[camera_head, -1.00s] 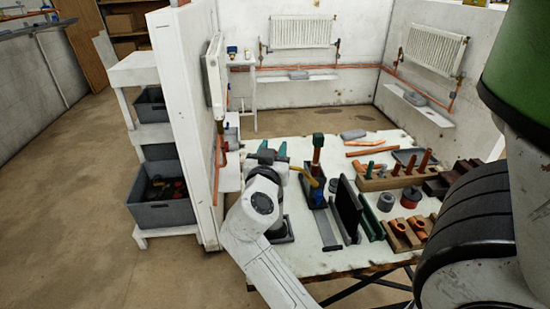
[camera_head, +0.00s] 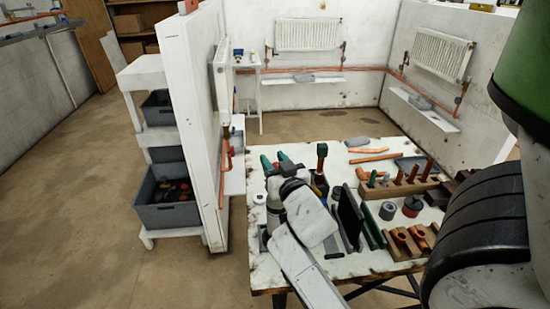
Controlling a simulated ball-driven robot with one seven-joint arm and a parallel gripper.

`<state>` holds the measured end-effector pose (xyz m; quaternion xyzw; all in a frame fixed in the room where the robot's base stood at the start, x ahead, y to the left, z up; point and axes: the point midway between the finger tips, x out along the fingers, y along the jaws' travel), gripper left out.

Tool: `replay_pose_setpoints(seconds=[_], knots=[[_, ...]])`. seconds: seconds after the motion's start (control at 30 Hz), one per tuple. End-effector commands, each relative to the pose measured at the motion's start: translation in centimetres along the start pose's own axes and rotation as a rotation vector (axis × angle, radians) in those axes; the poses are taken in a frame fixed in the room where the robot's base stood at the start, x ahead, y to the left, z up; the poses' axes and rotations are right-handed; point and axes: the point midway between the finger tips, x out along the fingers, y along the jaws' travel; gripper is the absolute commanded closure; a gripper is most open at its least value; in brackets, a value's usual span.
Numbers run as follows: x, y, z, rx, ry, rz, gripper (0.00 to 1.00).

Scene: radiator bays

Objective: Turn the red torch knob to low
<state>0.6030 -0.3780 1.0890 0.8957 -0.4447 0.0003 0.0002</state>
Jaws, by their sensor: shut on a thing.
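A torch-like upright tool (camera_head: 322,152) with a dark green top and a touch of red stands on the workbench, just right of my arm's end.
The workbench (camera_head: 345,262) holds a dark upright plate (camera_head: 350,212), copper pipes (camera_head: 376,158), a wooden block with pipe pieces (camera_head: 398,188) and a red-and-grey round item (camera_head: 411,206). A white partition wall (camera_head: 192,120) with a radiator stands left. Floor beyond the bench is clear.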

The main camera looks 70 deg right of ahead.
Motion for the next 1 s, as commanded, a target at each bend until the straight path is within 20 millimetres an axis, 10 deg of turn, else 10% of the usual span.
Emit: replay_pose_setpoints(seconds=[0.4, 0.43, 0.6, 1.0], knots=[[0.01, -0.03, 0.04, 0.0, 0.0, -0.006, 0.92], [0.01, -0.03, 0.04, 0.0, 0.0, -0.006, 0.6], [0.01, -0.03, 0.05, 0.0, -0.001, -0.006, 0.44], [-0.79, 0.02, 0.26, 0.0, -0.001, -0.006, 0.4]])
